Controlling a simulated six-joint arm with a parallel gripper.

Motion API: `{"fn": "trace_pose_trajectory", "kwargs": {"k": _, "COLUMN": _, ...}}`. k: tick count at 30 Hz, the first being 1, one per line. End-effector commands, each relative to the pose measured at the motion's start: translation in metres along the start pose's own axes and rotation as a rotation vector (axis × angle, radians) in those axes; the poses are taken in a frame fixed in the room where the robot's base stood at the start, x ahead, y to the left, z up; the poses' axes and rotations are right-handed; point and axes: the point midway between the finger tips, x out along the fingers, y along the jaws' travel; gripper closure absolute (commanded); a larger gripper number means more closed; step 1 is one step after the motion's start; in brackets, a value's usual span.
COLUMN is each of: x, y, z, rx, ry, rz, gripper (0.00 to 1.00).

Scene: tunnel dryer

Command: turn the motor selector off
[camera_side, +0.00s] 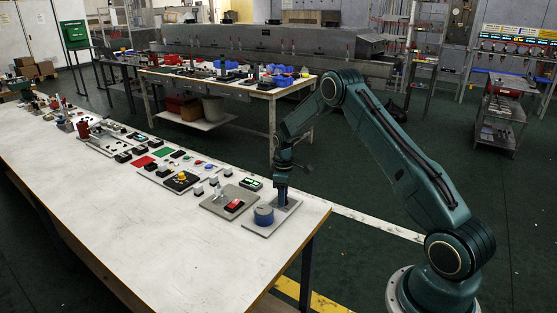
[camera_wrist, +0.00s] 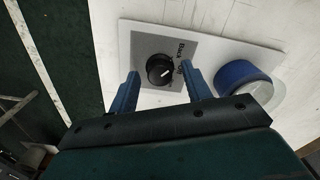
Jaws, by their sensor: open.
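The selector knob (camera_wrist: 160,70) is a round black knob with a white pointer mark, on a grey square label plate (camera_wrist: 143,44) in the wrist view. Dark lettering beside it is only partly readable; the word at the top looks like "Back". The grey plate sits on a lighter panel (camera_wrist: 240,48). My gripper (camera_wrist: 160,84) is open, with one blue finger on each side of the knob and a gap to each. In the side view my gripper (camera_side: 281,200) points down over the panel (camera_side: 262,228) at the table's right end. The knob is hidden there.
A blue round knob or cap (camera_side: 264,214) stands close beside my gripper on the same panel; it also shows in the wrist view (camera_wrist: 241,78). A panel with a red switch (camera_side: 228,204) lies to the left. Several other controls line the white table (camera_side: 130,215). Its front area is clear.

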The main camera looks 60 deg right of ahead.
Motion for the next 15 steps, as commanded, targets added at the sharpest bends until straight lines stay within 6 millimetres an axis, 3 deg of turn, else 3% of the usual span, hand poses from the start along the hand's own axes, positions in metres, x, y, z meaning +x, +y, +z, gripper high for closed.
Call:
{"fn": "trace_pose_trajectory", "kwargs": {"k": 5, "x": -0.0002, "y": 0.0001, "z": -0.0001, "rx": 0.000, "ry": 0.000, "rz": 0.000, "gripper": 0.53}}
{"fn": "trace_pose_trajectory", "kwargs": {"k": 11, "x": -0.0004, "y": 0.0001, "z": -0.0001, "rx": 0.000, "ry": 0.000, "rz": 0.000, "gripper": 0.93}}
{"fn": "trace_pose_trajectory", "kwargs": {"k": 15, "x": -0.0005, "y": 0.0001, "z": -0.0002, "rx": 0.001, "ry": 0.000, "rz": 0.000, "gripper": 0.96}}
